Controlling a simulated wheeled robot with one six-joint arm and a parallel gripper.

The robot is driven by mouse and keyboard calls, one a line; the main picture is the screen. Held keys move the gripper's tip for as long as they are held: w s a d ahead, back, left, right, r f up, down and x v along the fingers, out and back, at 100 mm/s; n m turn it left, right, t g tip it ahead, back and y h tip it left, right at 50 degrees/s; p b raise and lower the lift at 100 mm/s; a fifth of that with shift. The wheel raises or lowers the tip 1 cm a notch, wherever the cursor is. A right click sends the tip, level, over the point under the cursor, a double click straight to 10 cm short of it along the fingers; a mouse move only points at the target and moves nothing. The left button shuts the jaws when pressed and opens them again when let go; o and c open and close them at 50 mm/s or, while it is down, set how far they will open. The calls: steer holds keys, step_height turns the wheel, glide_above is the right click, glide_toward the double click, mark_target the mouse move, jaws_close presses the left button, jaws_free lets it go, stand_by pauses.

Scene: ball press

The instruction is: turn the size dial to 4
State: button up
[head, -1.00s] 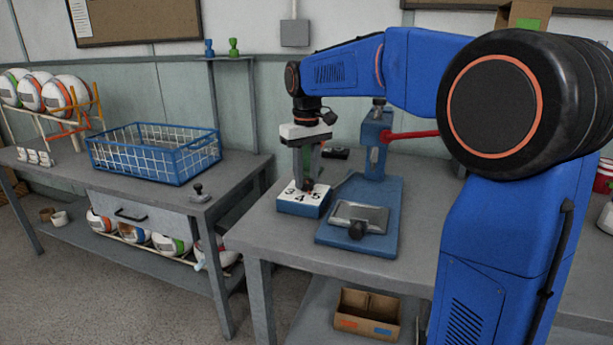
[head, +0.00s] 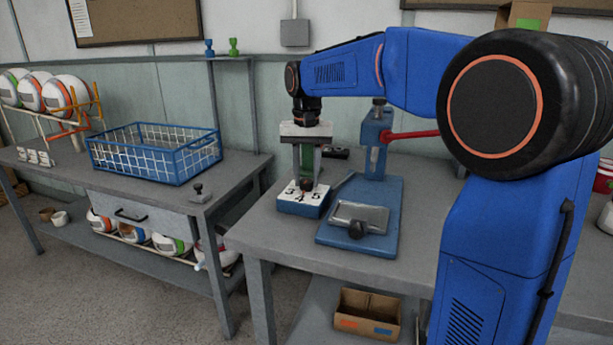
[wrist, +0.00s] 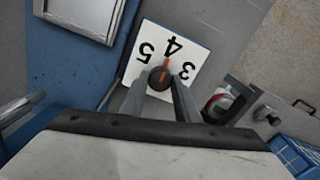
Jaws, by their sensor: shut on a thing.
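The size dial is a dark round knob (wrist: 159,79) on the white top (wrist: 200,45) of a small blue box, with black numbers 3, 4 and 5 showing around it. An orange-red pointer line on the knob is directed at about the 4 in the wrist view. In the head view the dial box (head: 298,208) sits on the bench left of the blue press. My gripper (head: 306,184) reaches straight down from above and is shut on the knob, one finger on each side. The fingers (wrist: 160,90) also show in the wrist view. The rest of the number ring is hidden.
The blue press (head: 375,190) with a red lever (head: 412,134) stands just right of the dial box. A blue wire basket (head: 155,155) is on the left bench. A cardboard box (head: 366,316) is on the shelf below.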

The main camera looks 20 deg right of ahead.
mark_target(307, 181)
stand_by(0.4)
steer(key=o, duration=1.1)
steer(key=shift+c, duration=0.2)
step_height(307, 181, up, 18)
steer(key=shift+f, duration=0.25)
